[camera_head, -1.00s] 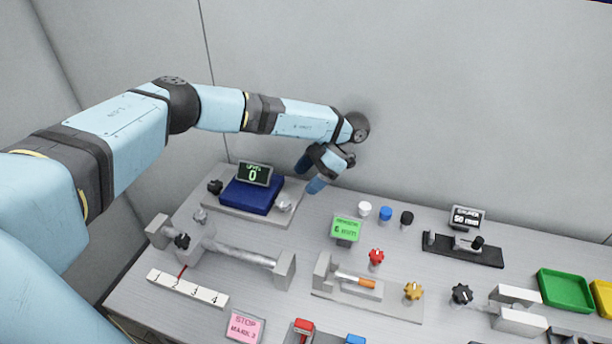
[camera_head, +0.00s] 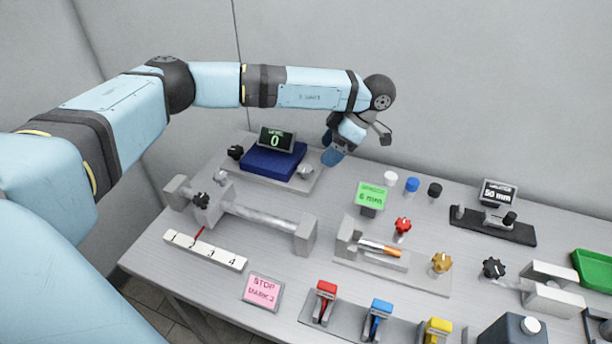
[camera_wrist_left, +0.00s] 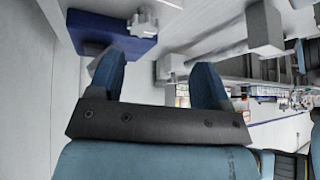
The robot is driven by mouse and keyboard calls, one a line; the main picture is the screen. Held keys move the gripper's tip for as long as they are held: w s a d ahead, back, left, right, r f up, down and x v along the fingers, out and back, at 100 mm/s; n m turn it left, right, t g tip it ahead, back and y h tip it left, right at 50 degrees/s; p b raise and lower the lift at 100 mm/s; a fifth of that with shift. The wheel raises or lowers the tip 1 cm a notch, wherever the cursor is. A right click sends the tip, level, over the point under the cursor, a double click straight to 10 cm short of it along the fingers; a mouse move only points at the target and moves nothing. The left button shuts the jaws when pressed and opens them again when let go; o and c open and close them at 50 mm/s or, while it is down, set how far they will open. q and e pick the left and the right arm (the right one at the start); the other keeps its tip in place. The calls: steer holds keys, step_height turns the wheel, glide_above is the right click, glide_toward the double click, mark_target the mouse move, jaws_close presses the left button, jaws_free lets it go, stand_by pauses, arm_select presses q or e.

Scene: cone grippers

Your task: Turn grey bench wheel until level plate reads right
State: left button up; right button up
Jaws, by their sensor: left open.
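The level plate (camera_head: 273,160) is a dark blue block on a grey base. The display (camera_head: 276,140) behind it reads 0. A grey wheel (camera_head: 305,172) sits at the base's right end, and a black knob (camera_head: 236,152) at its left end. My left gripper (camera_head: 329,148) is open and empty, above and right of the grey wheel, apart from it. In the left wrist view the grey wheel (camera_wrist_left: 145,23) shows beyond the open fingers (camera_wrist_left: 157,76), beside the blue plate (camera_wrist_left: 95,30). My right gripper is not in view.
A grey slide rig (camera_head: 262,215) with a numbered strip (camera_head: 204,250) stands in front. A green sign (camera_head: 370,195) and several caps lie to the right. A pink sign (camera_head: 262,290) reads stop mark 2. The wall (camera_head: 470,80) rises close behind my gripper.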

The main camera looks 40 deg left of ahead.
arm_select(q)
step_height(320, 180, up, 5)
steer(key=s+m+t+b, duration=0.1)
steer(key=m+t+b, duration=0.2)
steer(key=m, duration=0.1)
steer(key=b, duration=0.2)
glide_toward(307, 169)
steer(key=x, duration=0.2)
steer(key=shift+t+h, duration=0.3)
steer(key=shift+t, duration=0.1)
steer(key=b+x, duration=0.1)
steer(key=x, duration=0.4)
steer(key=shift+s+a+f, duration=0.2)
steer(key=shift+a+f, duration=0.05)
steer(key=shift+a, duration=0.05)
steer(key=shift+a+f, duration=0.2)
steer(key=shift+f, duration=0.3)
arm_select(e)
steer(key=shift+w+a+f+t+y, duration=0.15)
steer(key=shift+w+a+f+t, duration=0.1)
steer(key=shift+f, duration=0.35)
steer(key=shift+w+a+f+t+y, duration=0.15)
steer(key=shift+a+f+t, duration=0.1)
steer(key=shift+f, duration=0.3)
arm_select(q)
steer(key=c, duration=0.9)
steer(key=shift+r, duration=0.1)
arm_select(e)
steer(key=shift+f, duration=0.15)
